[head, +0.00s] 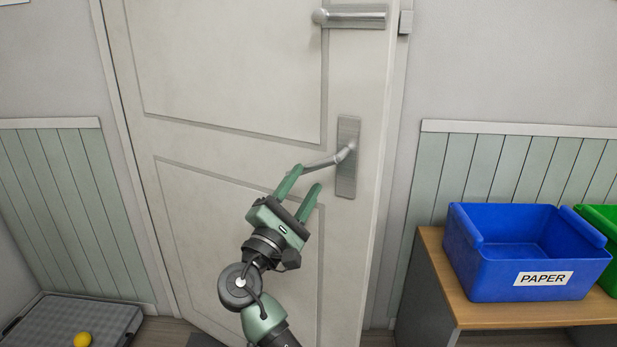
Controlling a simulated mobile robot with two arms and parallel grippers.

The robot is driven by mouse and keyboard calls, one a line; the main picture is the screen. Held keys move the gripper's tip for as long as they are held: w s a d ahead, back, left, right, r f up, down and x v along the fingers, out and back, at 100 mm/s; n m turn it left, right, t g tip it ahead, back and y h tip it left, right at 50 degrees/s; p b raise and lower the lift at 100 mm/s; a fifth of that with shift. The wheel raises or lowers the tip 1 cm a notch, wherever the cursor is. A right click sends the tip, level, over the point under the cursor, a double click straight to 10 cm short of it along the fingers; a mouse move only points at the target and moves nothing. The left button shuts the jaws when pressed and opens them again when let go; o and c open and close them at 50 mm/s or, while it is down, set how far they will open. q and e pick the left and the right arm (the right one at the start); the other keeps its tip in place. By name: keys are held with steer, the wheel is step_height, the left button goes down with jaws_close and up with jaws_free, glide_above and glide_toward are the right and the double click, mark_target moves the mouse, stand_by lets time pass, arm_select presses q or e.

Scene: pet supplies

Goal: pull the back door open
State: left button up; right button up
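The pale back door (230,70) fills the middle of the head view. Its panel lines and lower edge slant down to the right, so it looks slightly ajar towards me, though no clear gap shows. A metal lever handle (327,161) points left from its upright plate (347,185). My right gripper (308,176) is open, its two green fingers apart and pointing up at the lever. The left fingertip overlaps the lever's free end; the right fingertip is just below the lever. I cannot tell whether they touch. My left gripper is not in view.
At right, a wooden-topped cabinet (500,317) carries a blue PAPER bin (480,272) and a green bin (606,222).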

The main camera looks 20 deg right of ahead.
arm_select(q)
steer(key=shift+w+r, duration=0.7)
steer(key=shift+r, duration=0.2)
arm_select(e)
steer(key=v, duration=0.5)
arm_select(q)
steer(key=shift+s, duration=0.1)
